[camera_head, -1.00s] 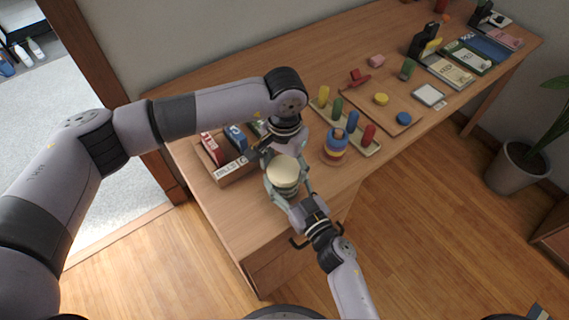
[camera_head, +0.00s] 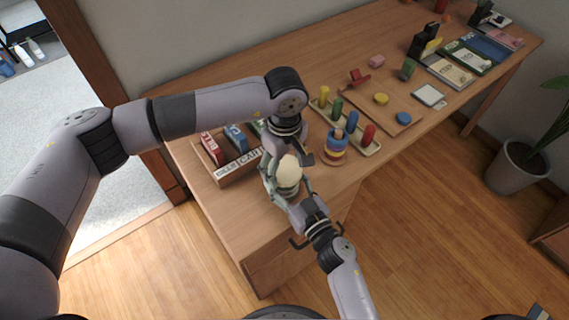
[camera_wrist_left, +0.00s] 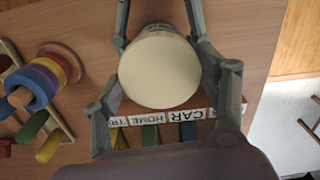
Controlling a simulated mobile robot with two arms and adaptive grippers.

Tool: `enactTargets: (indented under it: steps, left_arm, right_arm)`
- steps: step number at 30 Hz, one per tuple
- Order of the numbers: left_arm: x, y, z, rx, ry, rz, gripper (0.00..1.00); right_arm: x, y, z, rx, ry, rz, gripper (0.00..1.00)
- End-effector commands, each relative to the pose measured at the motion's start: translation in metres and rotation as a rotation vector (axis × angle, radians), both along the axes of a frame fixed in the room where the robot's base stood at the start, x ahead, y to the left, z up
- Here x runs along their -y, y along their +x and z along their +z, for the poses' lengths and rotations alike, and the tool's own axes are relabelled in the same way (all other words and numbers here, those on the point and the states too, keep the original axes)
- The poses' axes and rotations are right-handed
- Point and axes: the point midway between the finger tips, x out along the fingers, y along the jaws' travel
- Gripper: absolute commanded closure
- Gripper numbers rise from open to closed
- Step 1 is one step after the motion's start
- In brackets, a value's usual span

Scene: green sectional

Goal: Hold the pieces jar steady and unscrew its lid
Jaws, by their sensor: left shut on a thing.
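The pieces jar (camera_head: 290,190) stands upright near the table's front edge, with its round cream lid (camera_head: 288,170) on top. The lid shows as a wide disc in the left wrist view (camera_wrist_left: 159,68) and hides most of the jar there. My left gripper (camera_head: 284,160) comes from above and is shut on the lid, with a finger at either side of it in the left wrist view (camera_wrist_left: 165,98). My right gripper (camera_head: 290,194) reaches in from the front, its fingers shut around the jar body below the lid.
A wooden sorter box (camera_head: 238,170) with labelled compartments stands just behind and left of the jar. A stacking-ring toy (camera_head: 335,146) and a peg tray (camera_head: 372,149) stand to the right. Bare tabletop (camera_head: 235,215) lies at the front left.

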Motion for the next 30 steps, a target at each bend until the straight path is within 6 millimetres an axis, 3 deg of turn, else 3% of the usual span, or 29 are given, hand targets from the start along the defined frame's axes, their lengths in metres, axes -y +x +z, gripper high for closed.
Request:
enactTargets:
  steps: [30]
  left_arm:
    - [0.0003,0.0004,0.0010,0.000,0.001,2.231,0.67]
  right_arm:
    - [-0.0004,-0.0003,-0.0001,0.000,0.000,0.001,1.00]
